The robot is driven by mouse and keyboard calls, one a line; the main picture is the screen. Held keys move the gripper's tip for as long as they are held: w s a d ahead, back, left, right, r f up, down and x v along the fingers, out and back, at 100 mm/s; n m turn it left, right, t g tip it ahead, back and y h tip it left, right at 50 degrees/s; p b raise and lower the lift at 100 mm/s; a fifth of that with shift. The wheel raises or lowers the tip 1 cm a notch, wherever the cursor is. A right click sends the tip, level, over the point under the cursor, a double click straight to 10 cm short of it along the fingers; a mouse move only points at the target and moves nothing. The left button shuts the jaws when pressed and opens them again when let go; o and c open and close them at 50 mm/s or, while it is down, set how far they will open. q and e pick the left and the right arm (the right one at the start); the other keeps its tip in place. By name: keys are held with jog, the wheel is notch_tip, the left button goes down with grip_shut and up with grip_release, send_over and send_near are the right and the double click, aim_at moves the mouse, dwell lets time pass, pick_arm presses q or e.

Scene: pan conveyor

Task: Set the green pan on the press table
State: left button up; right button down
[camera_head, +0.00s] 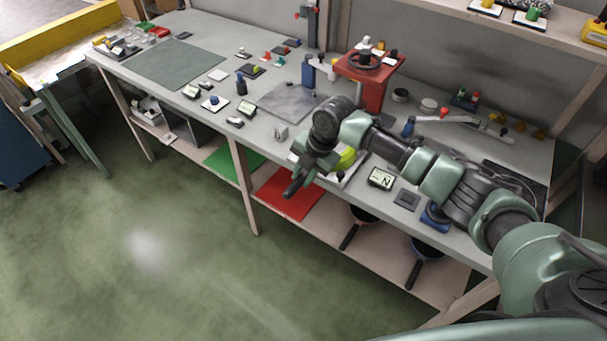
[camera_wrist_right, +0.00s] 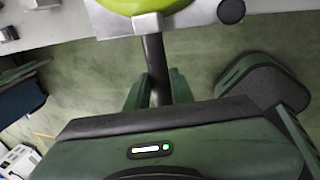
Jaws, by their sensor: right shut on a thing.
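The green pan (camera_head: 347,158) is at the front edge of the long grey workbench (camera_head: 330,125), partly hidden by my right arm. In the right wrist view the pan (camera_wrist_right: 135,5) shows only its near rim, over a pale plate (camera_wrist_right: 190,18) with a dark round knob. My right gripper (camera_head: 303,170) is shut on the pan's dark handle (camera_wrist_right: 154,60), which sticks out past the bench's front edge. I cannot tell whether the pan rests on the plate. My left gripper is not in view.
A red press (camera_head: 371,78) stands at the back of the bench. A grey mat (camera_head: 287,103) lies left of the pan. Small gauges and blocks are scattered around. Dark pans (camera_head: 425,250) lie on the lower shelf, with a red sheet (camera_head: 287,194) beside them. The green floor in front is clear.

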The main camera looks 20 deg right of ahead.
jog(key=c, duration=1.1)
grip_release()
jog(key=shift+f, duration=0.15)
